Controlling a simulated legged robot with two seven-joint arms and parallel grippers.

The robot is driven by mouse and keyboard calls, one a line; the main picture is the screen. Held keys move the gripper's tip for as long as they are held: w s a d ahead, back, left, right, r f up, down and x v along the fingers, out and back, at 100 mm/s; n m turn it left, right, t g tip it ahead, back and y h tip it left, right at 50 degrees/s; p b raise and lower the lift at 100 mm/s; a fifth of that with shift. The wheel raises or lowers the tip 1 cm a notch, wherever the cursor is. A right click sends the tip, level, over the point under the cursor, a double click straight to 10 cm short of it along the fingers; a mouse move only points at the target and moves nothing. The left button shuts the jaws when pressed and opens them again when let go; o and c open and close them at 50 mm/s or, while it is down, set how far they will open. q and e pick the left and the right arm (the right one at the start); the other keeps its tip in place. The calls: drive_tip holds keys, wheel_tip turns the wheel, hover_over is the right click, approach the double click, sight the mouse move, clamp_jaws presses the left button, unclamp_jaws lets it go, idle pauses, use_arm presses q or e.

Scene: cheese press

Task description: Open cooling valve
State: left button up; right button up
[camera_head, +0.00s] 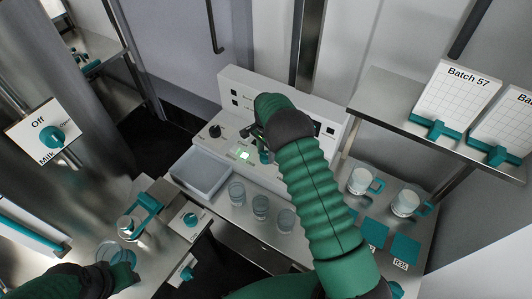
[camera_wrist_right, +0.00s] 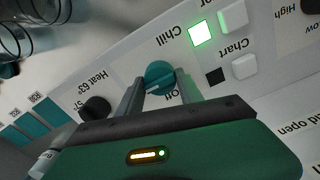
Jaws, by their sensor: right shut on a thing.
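A round teal knob (camera_wrist_right: 158,75) sits on the white control panel by the printed word "Chill". My right gripper (camera_wrist_right: 157,88) has its two grey fingers on either side of this knob and is shut on it. In the head view my right gripper (camera_head: 260,143) reaches down to the panel (camera_head: 210,147), and my green arm hides part of it. A lit green square (camera_wrist_right: 201,33) is beside the "Chill" word. My left arm enters at the bottom left of the head view, and its dark hand (camera_head: 97,281) is low there; its fingers are not clear.
A dark knob (camera_wrist_right: 95,108) marked "Heat 63°" is close beside the right gripper. Mugs (camera_head: 360,180) are at right. A teal valve (camera_head: 53,137) reads "Off" and "Milk" at left.

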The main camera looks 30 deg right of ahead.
sight(265, 153)
drive_tip(key=o, duration=1.4)
drive_tip(key=shift+w, duration=0.1)
drive_tip(key=shift+c, duration=0.2)
wheel_tip(265, 153, up, 17)
drive_tip(key=shift+f, duration=0.15)
